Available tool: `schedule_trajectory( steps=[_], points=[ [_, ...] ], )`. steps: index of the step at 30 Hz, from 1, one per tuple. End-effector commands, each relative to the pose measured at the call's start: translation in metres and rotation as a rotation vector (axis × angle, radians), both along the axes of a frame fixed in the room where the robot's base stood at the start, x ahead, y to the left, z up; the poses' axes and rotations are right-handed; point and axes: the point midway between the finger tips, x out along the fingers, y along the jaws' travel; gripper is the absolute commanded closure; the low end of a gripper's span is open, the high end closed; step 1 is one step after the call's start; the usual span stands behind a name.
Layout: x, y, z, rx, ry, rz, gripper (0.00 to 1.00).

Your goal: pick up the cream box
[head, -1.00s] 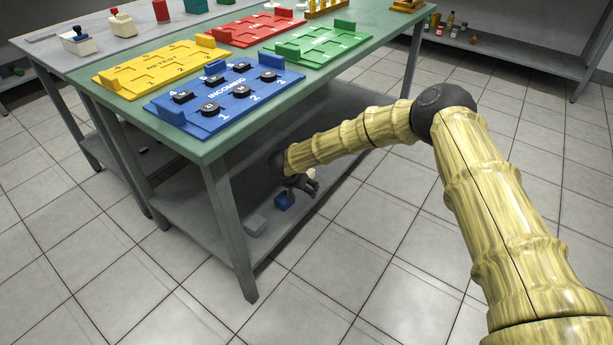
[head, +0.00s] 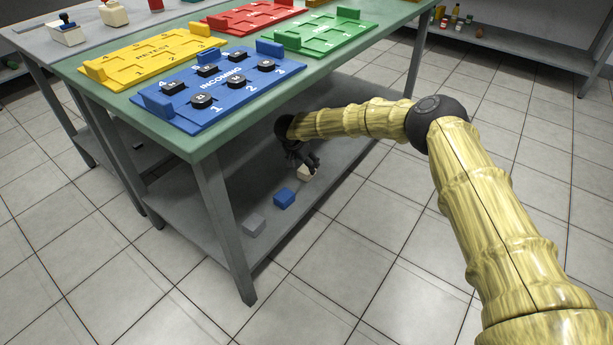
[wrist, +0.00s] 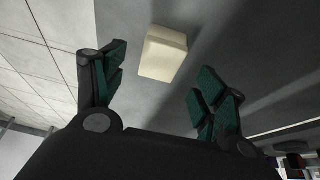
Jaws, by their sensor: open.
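The cream box (wrist: 163,54) lies on the grey lower shelf of the workbench. In the wrist view it sits ahead of my open gripper (wrist: 160,85), between the lines of the two fingers and a little beyond their tips. In the head view the cream box (head: 306,173) shows just below my gripper (head: 305,162), partly covered by its dark fingers. The jaws are empty. I cannot tell exactly how far the fingertips are from the box.
The green tabletop (head: 205,148) is above my forearm. A table leg (head: 222,230) stands at the near corner. The floor at right is clear.

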Motion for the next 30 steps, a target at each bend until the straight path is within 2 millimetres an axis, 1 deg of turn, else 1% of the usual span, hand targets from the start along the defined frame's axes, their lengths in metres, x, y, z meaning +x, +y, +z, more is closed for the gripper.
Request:
schedule_trajectory(
  steps=[9, 12, 15, 21, 29, 30],
  points=[
    [0.007, -0.005, -0.036, -0.001, 0.002, -0.001, 0.29],
    [0.012, -0.007, -0.045, 0.000, 0.000, -0.002, 0.29],
    [0.014, -0.008, -0.048, 0.000, 0.000, -0.001, 0.29],
    [0.014, -0.008, -0.047, 0.000, 0.000, 0.000, 0.29],
    [0.014, -0.008, -0.047, -0.001, 0.001, 0.000, 0.76],
    [0.014, -0.008, -0.047, -0.001, 0.001, 0.000, 0.77]
  ],
)
